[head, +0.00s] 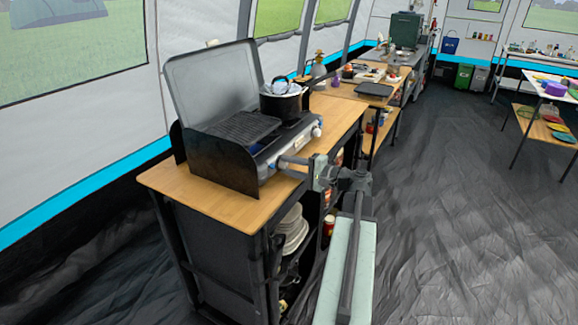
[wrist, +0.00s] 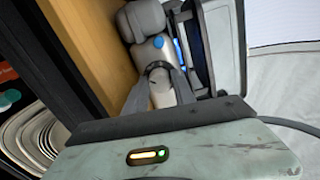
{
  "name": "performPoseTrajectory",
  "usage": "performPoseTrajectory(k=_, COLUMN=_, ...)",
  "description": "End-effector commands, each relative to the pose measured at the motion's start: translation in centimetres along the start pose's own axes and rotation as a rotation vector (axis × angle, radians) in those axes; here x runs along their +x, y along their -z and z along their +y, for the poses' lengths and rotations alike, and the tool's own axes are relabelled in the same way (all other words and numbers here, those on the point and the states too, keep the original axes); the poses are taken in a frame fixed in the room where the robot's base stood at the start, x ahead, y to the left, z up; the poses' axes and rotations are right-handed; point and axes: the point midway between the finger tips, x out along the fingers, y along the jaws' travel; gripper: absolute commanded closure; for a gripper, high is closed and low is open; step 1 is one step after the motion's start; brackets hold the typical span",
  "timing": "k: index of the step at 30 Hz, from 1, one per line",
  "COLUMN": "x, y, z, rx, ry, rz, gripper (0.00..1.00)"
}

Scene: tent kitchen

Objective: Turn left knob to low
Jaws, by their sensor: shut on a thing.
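The camping stove (head: 228,150) stands on a wooden counter, its lid raised, with a griddle on its left side. A dark pot (head: 281,100) sits over the right burner. The right knob (head: 317,131) shows on the stove's front. My gripper (head: 284,161) reaches to the left part of the stove's front and is shut on the left knob, which it largely hides in the head view. In the wrist view my gripper's fingers (wrist: 160,78) close around a light grey knob part. The knob's setting cannot be read.
The wooden counter (head: 180,185) has a bare strip before the stove. Shelves below hold stacked plates (head: 292,232). Another wooden table (head: 340,90) stands beyond. The dark floor (head: 450,210) is open to the right.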

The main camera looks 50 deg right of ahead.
Motion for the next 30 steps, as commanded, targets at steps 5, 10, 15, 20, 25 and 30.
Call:
performPoseTrajectory(k=5, x=0.0, y=-0.1, z=0.16, rx=-0.093, ry=-0.006, rz=0.002, gripper=1.0)
performPoseTrajectory(k=10, x=0.01, y=-0.11, z=0.18, rx=-0.149, ry=-0.008, rz=0.005, gripper=1.0)
performPoseTrajectory(k=15, x=0.02, y=-0.11, z=0.19, rx=-0.174, ry=-0.008, rz=0.006, gripper=1.0)
performPoseTrajectory(k=20, x=0.02, y=-0.11, z=0.2, rx=-0.18, ry=-0.008, rz=0.006, gripper=1.0)
performPoseTrajectory(k=25, x=0.02, y=-0.12, z=0.2, rx=-0.179, ry=-0.008, rz=0.005, gripper=1.0)
performPoseTrajectory(k=30, x=0.02, y=-0.1, z=0.19, rx=-0.179, ry=-0.008, rz=0.006, gripper=0.47)
